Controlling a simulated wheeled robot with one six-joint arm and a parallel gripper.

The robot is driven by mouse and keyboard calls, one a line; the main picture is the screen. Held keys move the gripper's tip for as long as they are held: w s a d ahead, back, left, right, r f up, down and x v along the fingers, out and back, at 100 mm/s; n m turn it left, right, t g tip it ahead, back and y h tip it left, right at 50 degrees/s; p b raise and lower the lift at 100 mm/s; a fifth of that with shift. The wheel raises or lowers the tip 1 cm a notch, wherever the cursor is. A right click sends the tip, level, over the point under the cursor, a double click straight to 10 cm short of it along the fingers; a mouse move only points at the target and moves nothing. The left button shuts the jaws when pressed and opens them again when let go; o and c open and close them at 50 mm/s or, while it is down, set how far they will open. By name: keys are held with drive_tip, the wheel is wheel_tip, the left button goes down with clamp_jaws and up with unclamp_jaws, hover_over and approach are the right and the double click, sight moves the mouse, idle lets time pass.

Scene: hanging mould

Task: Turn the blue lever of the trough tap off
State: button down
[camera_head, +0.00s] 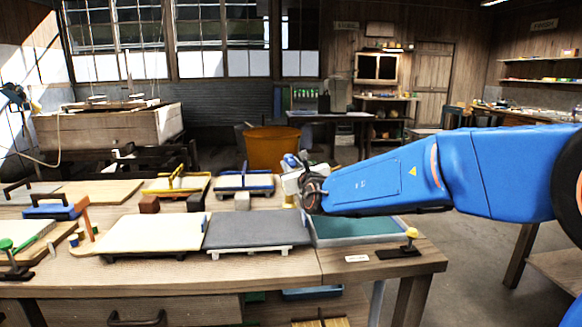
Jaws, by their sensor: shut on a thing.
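No tap lever can be made out for certain. A small blue and dark fitting (15,95) with a pale hose hangs at the far left edge, left of a large wooden trough (110,126); its parts are too small to tell. My blue arm reaches in from the right. My gripper (289,180) is at its end, above the back of the bench, small and partly hidden by my wrist. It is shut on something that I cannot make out. It is far to the right of the trough and the fitting.
The wooden bench (300,270) fills the front, with a cream board (150,233), a grey slab (255,230) and a teal tray (360,228). Frames and small blocks line its back. An orange-brown tub (270,150) stands behind. Open floor shows at the right.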

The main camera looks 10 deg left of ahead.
drive_tip(key=shift+r, duration=0.1)
drive_tip(key=c, duration=1.5)
unclamp_jaws()
drive_tip(key=shift+o, duration=0.2)
drive_tip(key=v, duration=1.7)
drive_tip(key=shift+s, duration=0.25)
drive_tip(key=shift+c, duration=0.4)
